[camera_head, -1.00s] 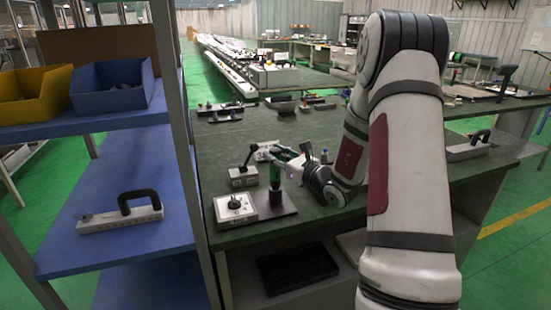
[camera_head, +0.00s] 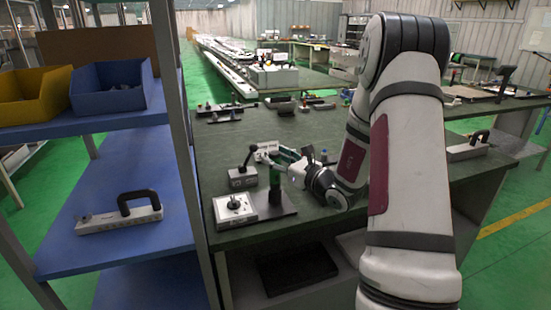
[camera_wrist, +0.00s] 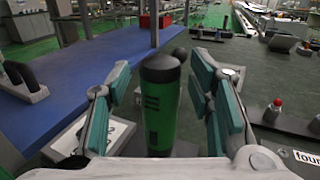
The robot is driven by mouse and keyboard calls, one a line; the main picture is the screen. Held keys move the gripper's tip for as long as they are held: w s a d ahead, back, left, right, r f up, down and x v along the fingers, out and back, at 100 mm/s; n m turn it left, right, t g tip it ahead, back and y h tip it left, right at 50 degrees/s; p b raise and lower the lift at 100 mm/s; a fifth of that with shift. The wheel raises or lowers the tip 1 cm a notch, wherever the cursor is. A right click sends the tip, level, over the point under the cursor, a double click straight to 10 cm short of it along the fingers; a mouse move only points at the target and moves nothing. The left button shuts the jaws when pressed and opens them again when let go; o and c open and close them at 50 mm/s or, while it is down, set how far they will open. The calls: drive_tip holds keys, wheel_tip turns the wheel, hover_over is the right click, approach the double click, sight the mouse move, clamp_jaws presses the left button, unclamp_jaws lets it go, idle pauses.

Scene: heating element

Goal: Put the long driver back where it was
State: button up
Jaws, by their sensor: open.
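The long driver, a green cylinder with a rounded black top and black markings (camera_wrist: 160,115), stands upright in the wrist view. It also shows in the head view (camera_head: 275,180), at a dark base plate (camera_head: 290,204) on the bench's near left corner. My gripper (camera_wrist: 165,82) is open, with a teal-padded finger on each side of the driver. Gaps show between the driver and both fingers. In the head view my gripper (camera_head: 277,153) is at the driver's upper end. The driver's lower end is hidden in the wrist view.
A light box with a knob (camera_head: 235,209) and a grey box with a lever (camera_head: 243,176) stand close left of the driver. A blue shelf (camera_head: 130,245) holds a handled bar (camera_head: 120,215). The bench (camera_head: 330,130) has clear room behind my gripper.

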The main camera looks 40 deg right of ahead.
drive_tip(key=s+d, duration=0.1)
drive_tip(key=s, duration=0.9)
drive_tip(key=s+a+r+n+g+y, duration=0.3)
drive_tip(key=a+n+g+y, duration=0.15)
drive_tip(key=a, duration=0.45)
drive_tip(key=s+a+r+n+g+y, duration=0.25)
drive_tip(key=a+n, duration=0.35)
drive_tip(key=a, duration=0.3)
drive_tip(key=s+a+r+n+g+y, duration=0.2)
drive_tip(key=a+n+g+y, duration=0.3)
drive_tip(key=a, duration=0.4)
drive_tip(key=s+a+f+n+g+h, duration=0.1)
drive_tip(key=s+a+n+g+h, duration=0.2)
drive_tip(key=s+n, duration=0.35)
drive_tip(key=s+a+n+g+h, duration=0.25)
drive_tip(key=s+n, duration=0.25)
drive_tip(key=s, duration=0.3)
drive_tip(key=s+d+n+t+h, duration=0.2)
drive_tip(key=s+d+n+h, duration=0.3)
drive_tip(key=d+n+h, duration=0.2)
drive_tip(key=shift+d+r+n+h, duration=0.15)
drive_tip(key=shift+r+n+h, duration=0.25)
drive_tip(key=shift+h, duration=0.25)
drive_tip(key=shift+t, duration=0.25)
